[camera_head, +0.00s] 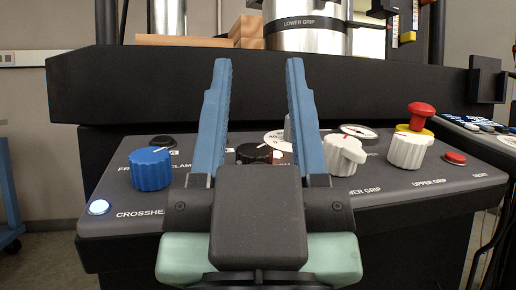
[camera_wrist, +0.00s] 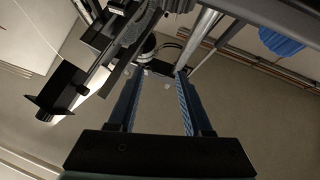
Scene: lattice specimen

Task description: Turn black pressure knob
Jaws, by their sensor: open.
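The black knob (camera_head: 254,153) sits on the sloped control panel, seen in the head view through the gap between my gripper's fingers. A white mark shows on it, and its lower part is hidden behind my gripper's body. My gripper (camera_head: 257,66) is open and empty, with two blue ribbed fingers spread apart and pointing up in the picture. The open fingers also show in the wrist view (camera_wrist: 158,75). I cannot make out the black knob in the wrist view. The labels around the knob are mostly hidden.
The panel (camera_head: 405,188) also carries a blue knob (camera_head: 151,169), two white knobs (camera_head: 343,154) (camera_head: 408,150), a red emergency button (camera_head: 421,115), a small red button (camera_head: 455,158) and a lit button (camera_head: 99,207). A black crossbeam (camera_head: 140,90) and metal cylinder (camera_head: 308,38) stand behind.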

